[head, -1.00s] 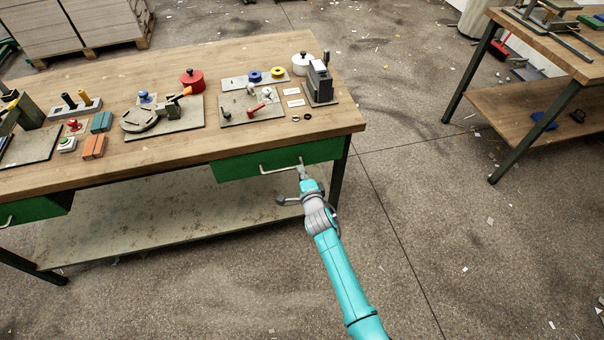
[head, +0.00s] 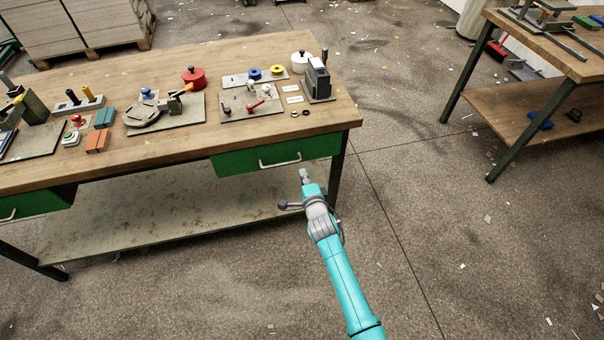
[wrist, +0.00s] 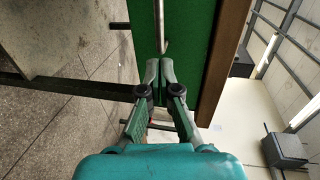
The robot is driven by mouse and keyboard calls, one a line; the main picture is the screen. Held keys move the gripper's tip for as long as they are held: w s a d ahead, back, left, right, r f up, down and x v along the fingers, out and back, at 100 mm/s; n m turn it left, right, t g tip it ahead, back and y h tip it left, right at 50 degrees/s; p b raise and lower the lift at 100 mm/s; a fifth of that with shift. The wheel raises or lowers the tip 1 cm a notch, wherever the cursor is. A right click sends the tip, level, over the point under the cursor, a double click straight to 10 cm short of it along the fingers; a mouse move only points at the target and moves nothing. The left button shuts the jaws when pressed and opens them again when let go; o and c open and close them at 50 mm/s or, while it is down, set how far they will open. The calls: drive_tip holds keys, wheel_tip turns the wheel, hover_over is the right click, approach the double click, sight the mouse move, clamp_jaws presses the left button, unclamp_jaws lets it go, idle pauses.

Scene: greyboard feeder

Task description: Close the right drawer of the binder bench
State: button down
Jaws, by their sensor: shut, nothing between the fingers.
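The right drawer (head: 250,163) of the binder bench has a green front under the wooden top, at the bench's right end. Its front looks about flush with the bench edge; I cannot see any small gap. Its pale bar handle (head: 281,163) runs along the front. My gripper (head: 304,174) is shut and empty, just in front of and below the right end of the handle, apart from it in the head view. In the wrist view, my closed fingertips (wrist: 160,66) point at the green front (wrist: 190,40), near the handle's end (wrist: 162,40).
The bench top (head: 180,160) carries a red pot (head: 193,78), a dark device (head: 318,80) and fixtures. A green left drawer (head: 35,203) and a lower shelf (head: 150,215) show. Bench legs (head: 338,175) stand close by. Floor to the right is free up to another table (head: 560,90).

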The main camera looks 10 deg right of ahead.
drive_tip(key=s+r, duration=0.1)
drive_tip(key=s, duration=0.7)
drive_tip(key=shift+s+r, duration=0.35)
drive_tip(key=shift+s, duration=0.05)
drive_tip(key=s+d+n, duration=0.2)
drive_tip(key=s+n, duration=0.7)
drive_tip(key=s, duration=1.9)
drive_tip(key=s+r+n, duration=0.4)
drive_tip(key=s+r, duration=0.3)
drive_tip(key=s, duration=0.2)
drive_tip(key=s+r+n+g, duration=0.1)
drive_tip(key=s+r+n, duration=0.4)
drive_tip(key=s, duration=0.5)
wheel_tip(320, 180, up, 3)
drive_tip(key=shift+s+d+f, duration=0.1)
drive_tip(key=shift+s+d, duration=0.1)
drive_tip(key=shift+d, duration=0.15)
